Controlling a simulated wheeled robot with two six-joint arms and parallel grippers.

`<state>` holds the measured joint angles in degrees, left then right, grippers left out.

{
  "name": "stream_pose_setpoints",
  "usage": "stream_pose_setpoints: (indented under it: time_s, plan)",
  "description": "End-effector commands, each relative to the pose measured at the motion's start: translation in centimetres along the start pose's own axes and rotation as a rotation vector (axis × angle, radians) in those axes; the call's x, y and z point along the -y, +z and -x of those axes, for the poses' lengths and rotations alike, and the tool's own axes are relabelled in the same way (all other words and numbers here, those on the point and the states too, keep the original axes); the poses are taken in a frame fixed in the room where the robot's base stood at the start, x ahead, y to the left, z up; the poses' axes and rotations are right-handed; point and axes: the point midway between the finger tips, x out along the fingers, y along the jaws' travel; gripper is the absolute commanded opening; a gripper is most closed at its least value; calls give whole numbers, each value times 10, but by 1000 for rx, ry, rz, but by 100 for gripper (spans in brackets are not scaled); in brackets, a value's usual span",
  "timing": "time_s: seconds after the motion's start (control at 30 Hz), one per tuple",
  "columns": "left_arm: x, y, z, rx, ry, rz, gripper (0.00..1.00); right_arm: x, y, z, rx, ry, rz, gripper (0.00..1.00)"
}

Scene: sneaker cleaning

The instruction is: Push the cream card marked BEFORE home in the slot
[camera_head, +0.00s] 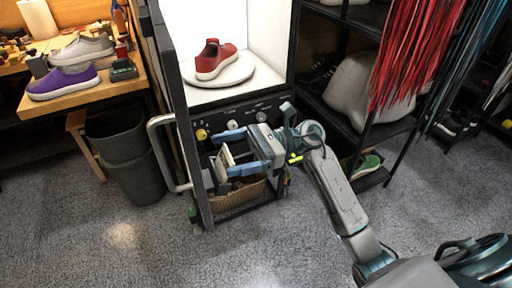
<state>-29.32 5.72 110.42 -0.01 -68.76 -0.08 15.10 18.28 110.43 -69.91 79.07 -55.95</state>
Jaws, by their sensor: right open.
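A small cream card (225,160) with dark marking shows near the front panel (262,112) of the lit cabinet. Its lettering is too small to read. My right gripper (230,154) is open, its blue fingers pointing left, with the card close to the fingertips. I cannot tell whether a finger touches the card. The slot is not clear in this view, and I cannot tell how deep the card sits. My left gripper is not in view.
A red sneaker (216,58) stands on a white turntable (236,72) inside the cabinet. A wicker basket (238,198) sits below the panel. A metal handle (155,150) sticks out at left, beside a dark bin (132,172). A shelf rack (378,124) stands at right.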

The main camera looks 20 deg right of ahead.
Motion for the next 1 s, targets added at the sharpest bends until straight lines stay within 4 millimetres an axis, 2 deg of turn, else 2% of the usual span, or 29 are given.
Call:
stream_pose_setpoints:
  time_s: [0.2,0.43,0.63,1.0]
  plan:
    - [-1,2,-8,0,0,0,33,0,-3,39,-6,-1,-1,88]
    - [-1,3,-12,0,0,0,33,0,-2,68,-3,-1,-1,88]
    - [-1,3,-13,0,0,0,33,0,-1,77,-1,0,0,88]
    - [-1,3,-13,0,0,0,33,0,0,78,0,0,0,88]
